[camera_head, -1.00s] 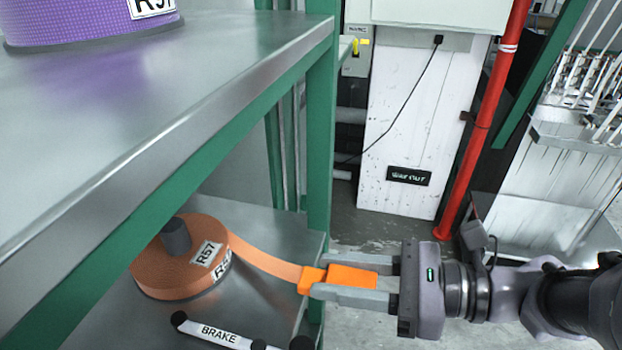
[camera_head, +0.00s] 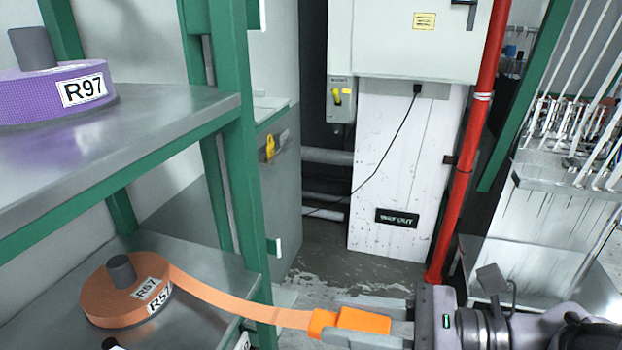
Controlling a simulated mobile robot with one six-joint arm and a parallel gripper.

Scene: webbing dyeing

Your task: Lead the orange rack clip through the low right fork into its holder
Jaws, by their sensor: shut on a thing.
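The orange rack clip (camera_head: 362,321) is at the bottom middle of the head view, between the jaws of my gripper (camera_head: 365,317). My gripper is shut on it, pointing left. Orange webbing (camera_head: 232,306) runs from the clip to the orange roll (camera_head: 112,299), labelled R57, on the lower shelf. The webbing crosses in front of the green rack post and sags slightly. The low right fork and the holder cannot be made out in this view.
A green-framed rack (camera_head: 245,170) stands at left, with a purple roll (camera_head: 62,97) labelled R97 on its upper shelf (camera_head: 190,108). A red pipe (camera_head: 470,150) and a white cabinet (camera_head: 410,45) stand behind. Open floor (camera_head: 340,262) lies between rack and pipe.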

